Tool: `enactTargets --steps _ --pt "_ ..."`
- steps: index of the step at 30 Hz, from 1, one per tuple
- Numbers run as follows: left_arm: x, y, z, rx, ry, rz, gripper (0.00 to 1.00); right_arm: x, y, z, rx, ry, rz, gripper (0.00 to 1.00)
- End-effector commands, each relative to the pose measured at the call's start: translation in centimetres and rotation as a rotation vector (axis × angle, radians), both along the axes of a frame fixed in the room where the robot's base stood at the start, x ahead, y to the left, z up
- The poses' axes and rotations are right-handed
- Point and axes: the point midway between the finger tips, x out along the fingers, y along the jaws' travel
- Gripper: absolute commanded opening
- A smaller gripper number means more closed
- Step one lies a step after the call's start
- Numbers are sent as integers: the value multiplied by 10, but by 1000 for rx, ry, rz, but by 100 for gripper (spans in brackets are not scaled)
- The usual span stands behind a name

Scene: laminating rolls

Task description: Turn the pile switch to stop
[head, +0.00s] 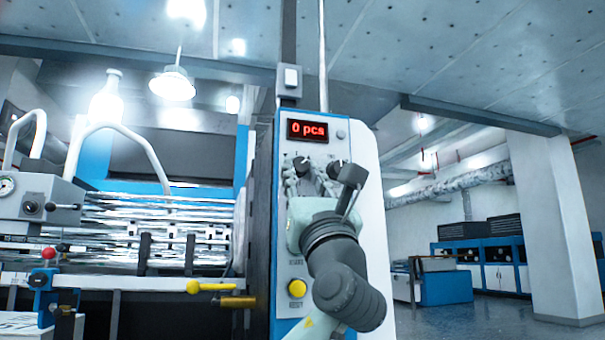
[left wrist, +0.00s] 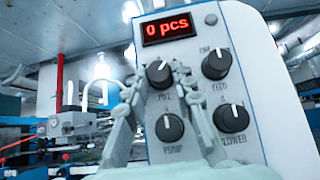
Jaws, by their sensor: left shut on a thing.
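The control panel (head: 290,220) is a blue and white upright box with a red "0 pcs" display. In the left wrist view, the black pile switch (left wrist: 158,73) is the upper-left knob, with a white pointer mark near its top. My left gripper (left wrist: 160,78) has its two pale fingers on either side of this knob, shut on it. In the head view, my left gripper (head: 307,178) is at the same upper-left knob (head: 302,164), and my wrist hides the lower knobs. The label under the pile switch is partly covered by a finger. My right gripper is out of view.
In the left wrist view, the feed knob (left wrist: 216,64) is close to the right, the pump knob (left wrist: 170,127) lies below between the fingers, and the blower knob (left wrist: 231,118) is lower right. A yellow button (head: 297,288) is low on the panel. Machine rollers (head: 160,215) stand left.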

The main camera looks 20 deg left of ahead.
Motion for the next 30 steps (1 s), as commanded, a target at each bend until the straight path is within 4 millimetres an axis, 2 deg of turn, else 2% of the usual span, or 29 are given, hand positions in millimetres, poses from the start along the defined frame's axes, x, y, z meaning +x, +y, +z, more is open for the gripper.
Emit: enactTargets --steps 5,15,21,30 --pt "0 -1 -2 -26 -17 -1 0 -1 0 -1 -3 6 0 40" --pt "3 -5 -3 -203 -133 -1 0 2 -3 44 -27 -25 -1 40" --pt "5 -8 0 -345 -229 -1 0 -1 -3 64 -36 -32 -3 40" --pt "6 -11 5 -526 -353 0 0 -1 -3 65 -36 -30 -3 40"
